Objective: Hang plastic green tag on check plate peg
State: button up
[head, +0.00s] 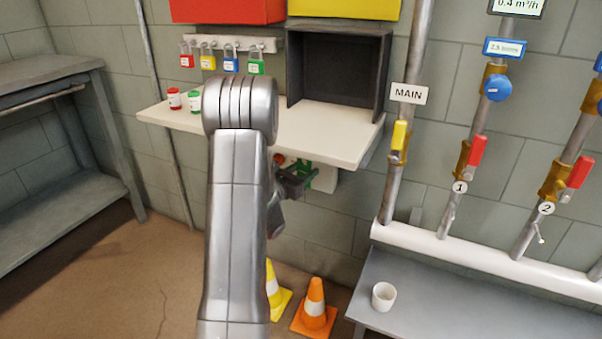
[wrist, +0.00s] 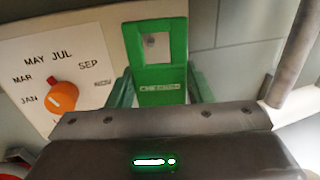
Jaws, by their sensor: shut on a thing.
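My gripper (head: 298,178) is just below the front edge of the white shelf, shut on a green plastic tag (wrist: 160,75). The tag also shows in the head view (head: 308,172), partly hidden by the gripper. In the wrist view the tag stands upright between my fingers, its square opening at the top and a pale label below. A small brownish spot shows through the opening; I cannot tell what it is. A white plate with month names (wrist: 85,55) and an orange knob (wrist: 62,97) is behind and left of the tag. I cannot clearly make out a peg.
The white shelf (head: 320,135) overhangs my gripper and carries a dark open box (head: 335,70). Several coloured padlocks (head: 231,62) hang above it. Pipes with valves (head: 398,140) stand to the right. Cones (head: 315,308) and a bench with a white cup (head: 383,296) are below.

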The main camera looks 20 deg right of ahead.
jog(key=shift+w+p+x, duration=0.3)
jog(key=shift+p+x, duration=0.1)
jog(key=shift+x, duration=1.15)
jog(key=shift+w+d+f+b, duration=0.35)
jog(key=shift+f+b, duration=0.25)
jog(key=shift+b, duration=0.2)
jog(key=o, duration=1)
jog(key=shift+r, duration=0.1)
jog(key=shift+a, duration=0.2)
jog(key=shift+p+v, duration=1.6)
jog(key=shift+v, duration=5.2)
